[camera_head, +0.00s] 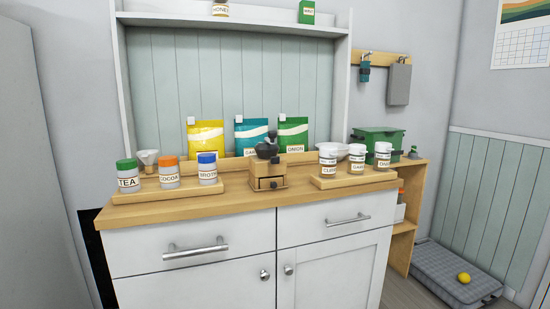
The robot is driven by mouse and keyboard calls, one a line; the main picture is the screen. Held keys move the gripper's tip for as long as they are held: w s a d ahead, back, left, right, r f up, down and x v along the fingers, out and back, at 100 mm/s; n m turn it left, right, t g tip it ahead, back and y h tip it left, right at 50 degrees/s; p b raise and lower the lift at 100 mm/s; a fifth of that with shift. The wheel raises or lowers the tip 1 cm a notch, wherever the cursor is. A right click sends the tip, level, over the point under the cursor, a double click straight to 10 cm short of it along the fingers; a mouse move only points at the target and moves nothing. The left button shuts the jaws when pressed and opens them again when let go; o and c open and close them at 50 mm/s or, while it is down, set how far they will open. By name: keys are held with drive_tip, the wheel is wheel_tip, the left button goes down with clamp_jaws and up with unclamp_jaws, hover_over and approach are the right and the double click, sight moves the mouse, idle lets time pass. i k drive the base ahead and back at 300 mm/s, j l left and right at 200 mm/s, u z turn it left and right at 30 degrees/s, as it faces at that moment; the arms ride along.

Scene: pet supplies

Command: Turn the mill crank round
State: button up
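A small mill (268,174) stands on the wooden counter top near the middle of the view. It has a wooden box body with a small drawer at the front and a dark metal top (267,150). The crank is too small and dark to make out clearly against the top. Nothing covers the mill's front. My gripper is not in view.
Labelled jars (168,172) stand on a wooden tray left of the mill, and more jars (327,160) on a board to its right. Bags (206,137) stand behind. The counter (226,199) is bare just before the mill. Drawer handles (196,249) stick out below.

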sight(272, 135)
drive_tip(key=i, duration=1.15)
